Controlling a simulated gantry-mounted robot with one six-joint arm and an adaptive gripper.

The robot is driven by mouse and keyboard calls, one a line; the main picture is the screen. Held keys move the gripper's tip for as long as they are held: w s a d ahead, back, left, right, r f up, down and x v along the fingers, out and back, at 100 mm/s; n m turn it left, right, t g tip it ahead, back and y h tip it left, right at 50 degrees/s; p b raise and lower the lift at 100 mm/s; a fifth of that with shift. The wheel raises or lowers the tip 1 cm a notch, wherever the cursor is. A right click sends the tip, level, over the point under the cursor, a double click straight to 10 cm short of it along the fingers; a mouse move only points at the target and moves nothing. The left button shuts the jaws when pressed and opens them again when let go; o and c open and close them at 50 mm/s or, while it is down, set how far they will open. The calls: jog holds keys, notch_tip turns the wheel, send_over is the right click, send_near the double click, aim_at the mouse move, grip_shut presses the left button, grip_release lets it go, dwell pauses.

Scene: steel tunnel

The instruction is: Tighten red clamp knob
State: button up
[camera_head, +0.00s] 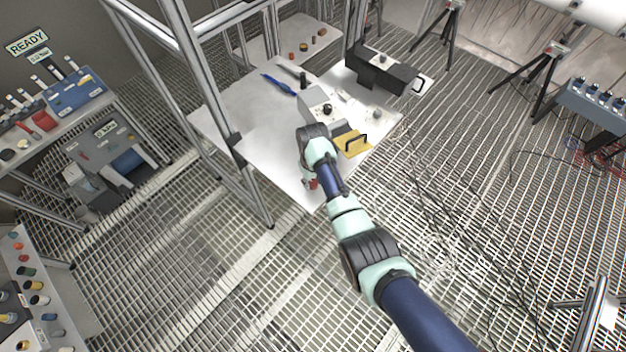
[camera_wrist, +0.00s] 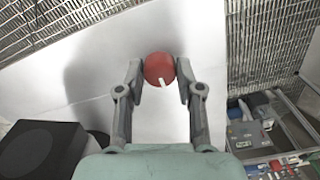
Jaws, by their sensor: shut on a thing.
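The red clamp knob (camera_wrist: 159,69) is round with a short white mark on its lower edge. In the wrist view it sits between the two fingertips of my gripper (camera_wrist: 160,82), which is shut on it from both sides. In the head view my gripper (camera_head: 309,183) is at the near edge of the white table, and only a small bit of red shows there. My own arm hides most of the knob in that view. What the knob is fixed to is hidden in both views.
The white table (camera_head: 262,110) holds a yellow block with a black handle (camera_head: 353,143), a grey box with a black knob (camera_head: 320,104), a blue tool (camera_head: 279,84) and a black device (camera_head: 380,72). A metal frame post (camera_head: 235,150) stands left of my arm. Open grating surrounds the table.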

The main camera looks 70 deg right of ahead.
jog(key=m+p, duration=0.1)
jog(key=m, duration=0.4)
jog(key=shift+r+m, duration=0.1)
jog(key=shift+m, duration=0.2)
jog(key=m+p, duration=0.1)
jog(key=m, duration=1.1)
jog(key=shift+m+p, duration=0.3)
jog(key=shift+m, duration=0.1)
jog(key=m, duration=0.6)
jog(key=o, duration=1.2)
jog(key=shift+c, duration=0.2)
